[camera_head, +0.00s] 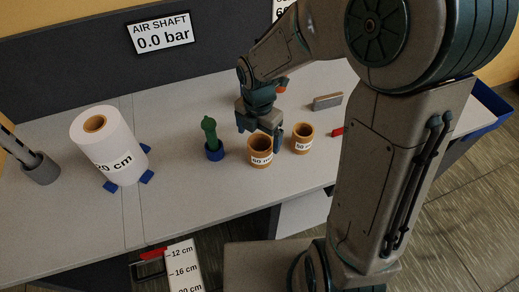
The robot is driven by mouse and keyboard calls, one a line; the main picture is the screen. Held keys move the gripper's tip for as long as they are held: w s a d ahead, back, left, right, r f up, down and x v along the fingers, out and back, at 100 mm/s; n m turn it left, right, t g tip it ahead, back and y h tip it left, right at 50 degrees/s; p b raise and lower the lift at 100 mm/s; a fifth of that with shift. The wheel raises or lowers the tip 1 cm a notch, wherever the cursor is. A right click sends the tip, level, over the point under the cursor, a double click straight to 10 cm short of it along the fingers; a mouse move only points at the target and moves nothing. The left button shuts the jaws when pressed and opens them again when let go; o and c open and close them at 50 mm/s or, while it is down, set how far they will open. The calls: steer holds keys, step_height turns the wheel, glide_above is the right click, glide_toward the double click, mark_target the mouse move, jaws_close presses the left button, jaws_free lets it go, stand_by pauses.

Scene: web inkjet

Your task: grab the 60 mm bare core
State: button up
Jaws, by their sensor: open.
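The 60 mm bare core (261,153) is a short brown tube standing upright on the grey table, with a white label reading "60 m", partly covered. My gripper (262,134) is open, pointing down at the core's top, with one finger in front of its right rim. I cannot tell from this view whether the fingers are around the core or only above it. A second brown core (303,138), labelled "50", stands just to the right, a small gap away.
A white paper roll (110,145) rests on blue blocks further left. A grey block (328,101) and a red item (338,132) lie right. A dark panel backs the table.

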steer(key=shift+d+f, duration=0.15)
steer(key=shift+f, duration=1.8)
steer(key=shift+d+f, duration=0.1)
steer(key=shift+f, duration=1.85)
steer(key=c, duration=1.1)
